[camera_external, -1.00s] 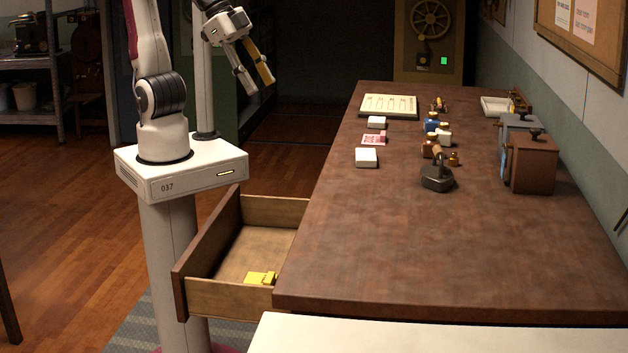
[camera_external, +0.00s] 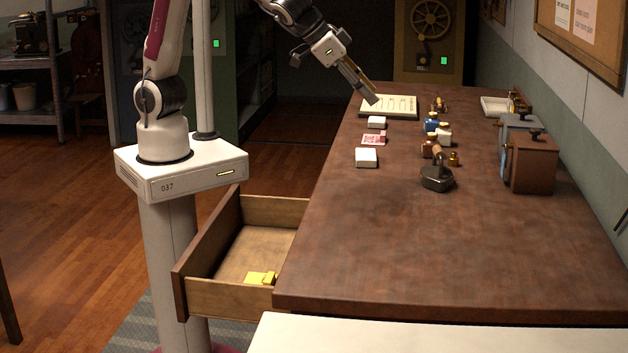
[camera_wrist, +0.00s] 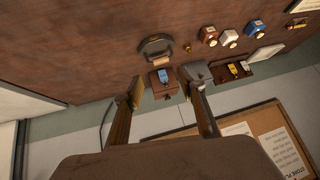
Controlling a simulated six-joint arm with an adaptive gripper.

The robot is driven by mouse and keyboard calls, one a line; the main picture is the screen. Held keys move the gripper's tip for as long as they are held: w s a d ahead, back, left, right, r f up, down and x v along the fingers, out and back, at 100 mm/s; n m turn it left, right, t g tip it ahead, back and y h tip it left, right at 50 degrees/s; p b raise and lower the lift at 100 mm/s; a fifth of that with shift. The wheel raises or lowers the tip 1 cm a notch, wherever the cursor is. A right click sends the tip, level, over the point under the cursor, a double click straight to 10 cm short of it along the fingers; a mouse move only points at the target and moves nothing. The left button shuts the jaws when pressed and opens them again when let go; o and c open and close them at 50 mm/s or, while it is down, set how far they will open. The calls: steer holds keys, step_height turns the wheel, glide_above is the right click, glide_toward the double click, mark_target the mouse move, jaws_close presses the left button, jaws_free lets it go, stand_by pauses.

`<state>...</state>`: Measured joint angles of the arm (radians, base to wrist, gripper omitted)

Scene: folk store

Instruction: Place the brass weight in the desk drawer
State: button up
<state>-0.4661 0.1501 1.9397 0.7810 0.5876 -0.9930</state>
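A small brass piece that looks like the brass weight (camera_external: 454,159) stands on the desk beside the small bottles and the dark stamp. It also shows as a small brass spot in the wrist view (camera_wrist: 187,48). The desk drawer (camera_external: 230,300) is pulled open at the desk's left side and holds a small yellow item (camera_external: 261,278). My gripper (camera_external: 370,94) is above the far left part of the desk, well apart from the brass weight. In the wrist view my gripper (camera_wrist: 167,88) has its fingers spread with nothing held between them.
A dark stamp with a handle (camera_external: 437,180) and several small bottles (camera_external: 431,124) stand near the brass weight. Brown (camera_external: 531,165) and grey boxes line the right edge. White blocks (camera_external: 366,157) and a card lie at the left. The desk's near half is clear.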

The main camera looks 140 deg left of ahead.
steer(key=w+a+f+n+g+y, duration=0.1)
steer(key=a+f, duration=0.2)
steer(key=a, duration=0.3)
steer(key=w+a+f+n, duration=0.1)
steer(key=a+f, duration=0.3)
steer(key=a, duration=0.2)
steer(key=n, duration=0.2)
glide_toward(452, 157)
steer(key=shift+w+a+f, duration=0.1)
steer(key=shift+w+f, duration=0.25)
steer(key=shift+f, duration=0.35)
steer(key=shift+x, duration=1.25)
steer(key=shift+a, duration=0.2)
steer(key=shift+x, duration=2.5)
steer(key=shift+a+r, duration=0.15)
